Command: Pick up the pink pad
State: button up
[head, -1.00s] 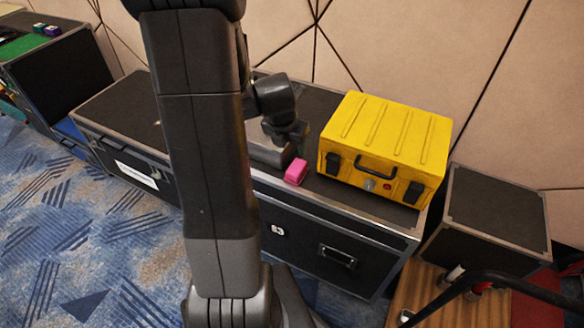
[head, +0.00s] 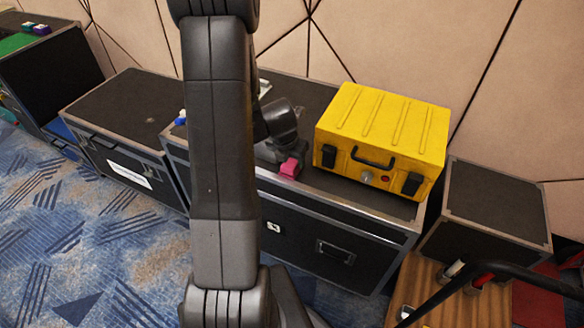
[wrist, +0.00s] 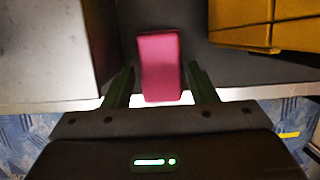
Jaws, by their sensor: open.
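The pink pad (head: 290,168) is a small block lying near the front edge of the black flight case (head: 345,205), left of the yellow case. In the wrist view the pink pad (wrist: 160,66) lies between and just beyond the two dark fingers of my gripper (wrist: 160,88). The fingers are apart, with a gap on each side of the pad. In the head view my arm hides much of the scene, and my gripper (head: 284,160) is partly hidden at the pad.
A yellow case (head: 382,130) stands right of the pad and also shows in the wrist view (wrist: 262,22). A grey box (wrist: 50,50) is close on the left in the wrist view. Another black case (head: 120,105) is at left, and a lower black box (head: 497,200) at right.

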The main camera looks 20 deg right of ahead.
aim_at(291, 161)
jog(key=shift+w+d+f, duration=0.15)
jog(key=shift+f, duration=0.55)
jog(key=shift+r, duration=0.1)
jog(key=shift+c, duration=0.4)
jog(key=c, duration=0.8)
jog(key=shift+o, duration=0.2)
notch_tip(291, 161, up, 10)
jog(key=p, duration=0.3)
jog(key=shift+p, duration=0.3)
